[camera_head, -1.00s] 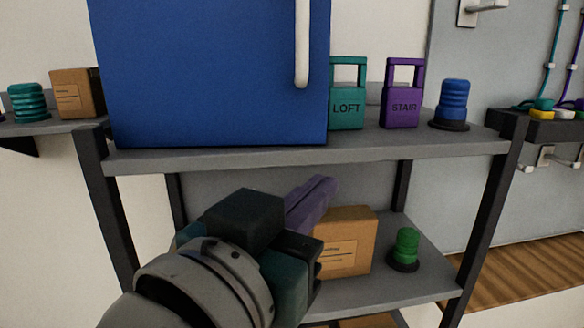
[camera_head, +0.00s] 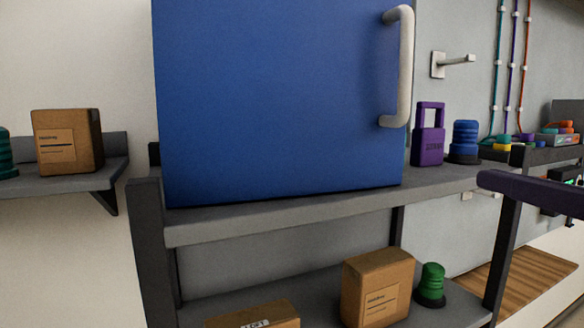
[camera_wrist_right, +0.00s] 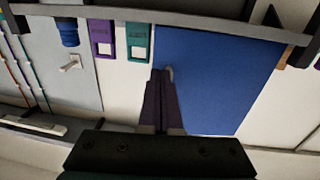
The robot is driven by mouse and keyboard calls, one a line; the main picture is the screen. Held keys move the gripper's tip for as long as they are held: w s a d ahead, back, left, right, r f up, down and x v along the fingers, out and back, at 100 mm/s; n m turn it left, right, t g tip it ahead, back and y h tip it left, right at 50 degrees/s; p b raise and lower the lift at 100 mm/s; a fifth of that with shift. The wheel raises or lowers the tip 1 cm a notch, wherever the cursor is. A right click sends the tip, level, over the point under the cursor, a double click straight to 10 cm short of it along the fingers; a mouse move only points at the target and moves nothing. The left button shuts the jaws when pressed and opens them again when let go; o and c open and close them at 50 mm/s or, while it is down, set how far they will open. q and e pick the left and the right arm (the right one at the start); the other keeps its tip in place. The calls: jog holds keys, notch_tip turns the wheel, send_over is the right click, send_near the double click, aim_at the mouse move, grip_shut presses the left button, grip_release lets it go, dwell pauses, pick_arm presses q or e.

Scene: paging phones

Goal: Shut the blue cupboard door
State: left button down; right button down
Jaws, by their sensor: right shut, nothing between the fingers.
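The blue cupboard door (camera_head: 275,100) stands on the upper shelf, its broad face toward me. Its pale vertical handle (camera_head: 404,70) is near the right edge. No opening shows beside the door, but I cannot tell whether it is fully shut. The door also fills the right middle of the right wrist view (camera_wrist_right: 215,85). My right gripper (camera_head: 484,180) enters the head view from the right, below and right of the handle, apart from it. My left gripper is not in view.
A purple lock (camera_head: 429,148) and a blue ribbed item (camera_head: 464,140) stand right of the door on the shelf (camera_head: 320,213). A teal lock (camera_wrist_right: 138,42) is beside the purple one. Cardboard boxes (camera_head: 377,288) and a green item (camera_head: 431,283) sit below.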

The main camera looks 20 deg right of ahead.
aim_at(398, 156)
jog(key=w, duration=1.1)
jog(key=shift+w+d+r+p, duration=0.1)
jog(key=shift+d+r+p, duration=0.1)
jog(key=shift+p, duration=0.1)
jog(key=shift+w+f+p, duration=0.2)
jog(key=shift+w+p, duration=0.15)
jog(key=shift+w, duration=0.55)
